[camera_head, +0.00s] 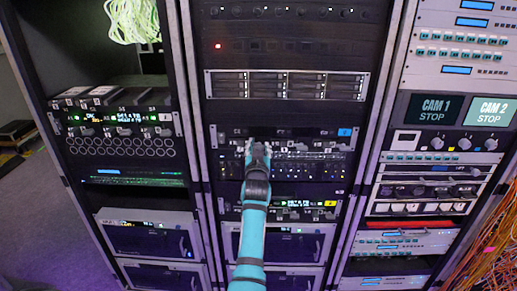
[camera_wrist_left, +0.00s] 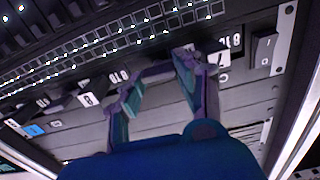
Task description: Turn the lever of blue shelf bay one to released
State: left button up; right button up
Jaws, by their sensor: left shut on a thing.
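The blue shelf is the dark strip in the middle rack with a blue tag (camera_head: 345,132) at its right end. The same blue tag shows at the left of the left wrist view (camera_wrist_left: 33,130). My left gripper (camera_head: 258,150) is at the left part of this strip, covering the lever there. In the left wrist view my left gripper (camera_wrist_left: 155,84) has its fingertips against the strip, close to a white numbered tag (camera_wrist_left: 222,60). It is shut on the bay one lever, which is mostly hidden by the fingers; its angle cannot be told. My right gripper is not in view.
A yellow-tagged shelf (camera_head: 331,203) lies below, partly behind my left arm. A grid of small lit sockets (camera_head: 310,167) sits just under the blue strip. A silver-framed drive unit (camera_head: 287,84) is above. Orange cables (camera_head: 492,240) hang at the right.

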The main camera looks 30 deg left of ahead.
pick_arm(q)
jog(key=m, duration=0.2)
jog(key=shift+m, duration=0.3)
jog(key=m, duration=0.3)
jog(key=shift+m, duration=0.3)
jog(key=m+p, duration=0.1)
jog(key=m, duration=0.4)
jog(key=shift+w+d, duration=0.1)
jog(key=m+p, duration=0.1)
jog(key=m, duration=0.5)
jog(key=shift+p, duration=0.4)
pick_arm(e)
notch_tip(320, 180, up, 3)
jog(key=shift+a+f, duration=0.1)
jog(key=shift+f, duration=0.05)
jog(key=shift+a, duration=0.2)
